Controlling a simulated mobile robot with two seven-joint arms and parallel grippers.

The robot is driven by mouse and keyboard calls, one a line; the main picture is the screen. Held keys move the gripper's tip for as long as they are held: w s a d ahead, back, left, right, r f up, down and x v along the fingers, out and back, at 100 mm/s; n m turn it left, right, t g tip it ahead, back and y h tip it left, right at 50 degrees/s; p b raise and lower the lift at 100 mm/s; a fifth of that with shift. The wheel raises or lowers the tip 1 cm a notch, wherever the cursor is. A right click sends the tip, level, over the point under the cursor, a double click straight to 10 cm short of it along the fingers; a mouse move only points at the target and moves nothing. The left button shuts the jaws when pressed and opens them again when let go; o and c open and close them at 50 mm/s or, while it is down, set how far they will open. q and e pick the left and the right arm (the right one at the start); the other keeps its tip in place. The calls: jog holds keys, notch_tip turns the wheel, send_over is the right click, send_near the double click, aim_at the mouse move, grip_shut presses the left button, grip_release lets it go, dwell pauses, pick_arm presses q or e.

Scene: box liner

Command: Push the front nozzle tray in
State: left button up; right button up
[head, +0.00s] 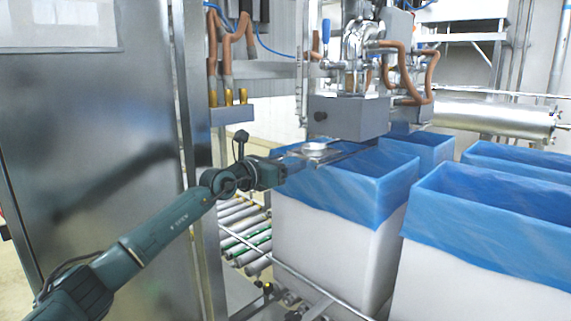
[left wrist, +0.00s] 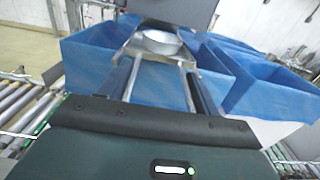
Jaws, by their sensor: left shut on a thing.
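The front nozzle tray (head: 314,149) is a flat metal plate on rails with a round, shallow pan on it. It sits below the grey nozzle housing (head: 348,117), over the opening of the nearest blue-lined box. In the left wrist view the pan (left wrist: 160,42) and two rails show straight ahead, between the fingers. My left gripper (head: 288,167) reaches the tray's near end from the left and is shut on it; the fingertips are partly hidden. My right gripper is not in either view.
The nearest white box with a blue liner (head: 335,235) stands under the tray on a roller conveyor (head: 243,232). Another lined box (head: 480,260) stands at the right, with more behind. A steel cabinet (head: 90,150) and post are close to my left arm.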

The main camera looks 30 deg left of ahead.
pick_arm(q)
jog(key=shift+d, duration=0.1)
jog(key=c, duration=0.4)
jog(key=shift+c, duration=0.2)
jog(key=shift+d+f, duration=0.1)
jog(key=shift+d, duration=0.05)
dwell(0.6)
jog(key=o, duration=1.1)
